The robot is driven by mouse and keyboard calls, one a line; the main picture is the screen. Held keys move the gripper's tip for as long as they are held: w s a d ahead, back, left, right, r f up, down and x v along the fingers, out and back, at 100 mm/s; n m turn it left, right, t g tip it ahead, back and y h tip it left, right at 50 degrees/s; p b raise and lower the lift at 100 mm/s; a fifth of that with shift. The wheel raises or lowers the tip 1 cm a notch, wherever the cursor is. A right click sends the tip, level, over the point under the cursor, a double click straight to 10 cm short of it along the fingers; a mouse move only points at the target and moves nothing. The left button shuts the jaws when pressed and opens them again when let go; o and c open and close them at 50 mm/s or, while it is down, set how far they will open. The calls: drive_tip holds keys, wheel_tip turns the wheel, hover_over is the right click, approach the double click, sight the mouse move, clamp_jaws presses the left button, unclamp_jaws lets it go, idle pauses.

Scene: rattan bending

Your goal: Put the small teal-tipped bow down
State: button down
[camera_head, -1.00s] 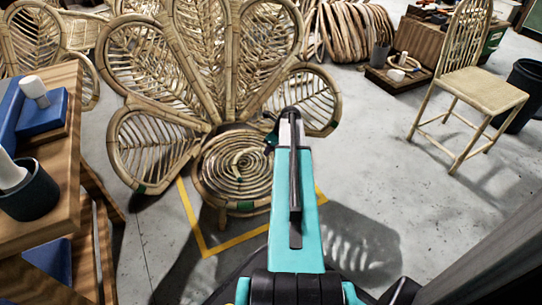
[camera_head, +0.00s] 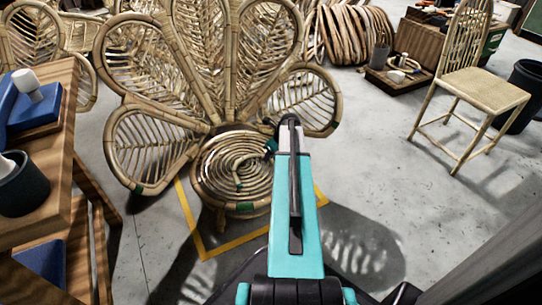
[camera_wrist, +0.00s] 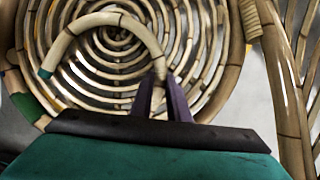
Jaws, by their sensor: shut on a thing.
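The small bow (camera_wrist: 105,20) is a pale curved rattan piece with a teal tip at its left end in the wrist view. My gripper (camera_wrist: 159,84) is shut on its right end, and the bow arches over the round spiral seat (camera_wrist: 125,75). In the head view the bow is hard to pick out against the seat (camera_head: 208,180) of the peacock chair; my gripper (camera_head: 271,146) is at the seat's upper right, partly hidden by my arm. I cannot tell whether the bow touches the seat.
The peacock chair's looped back (camera_head: 140,60) rises behind the seat. Yellow floor tape (camera_head: 235,243) surrounds the chair. A wooden bench (camera_head: 50,205) with a blue block and dark cup stands at left. A rattan chair (camera_head: 485,90) stands at right; floor between is clear.

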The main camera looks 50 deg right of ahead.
drive_tip(key=c, duration=1.7)
unclamp_jaws()
drive_tip(key=shift+f, duration=0.1)
drive_tip(key=p+v, duration=0.5)
drive_tip(key=v, duration=0.7)
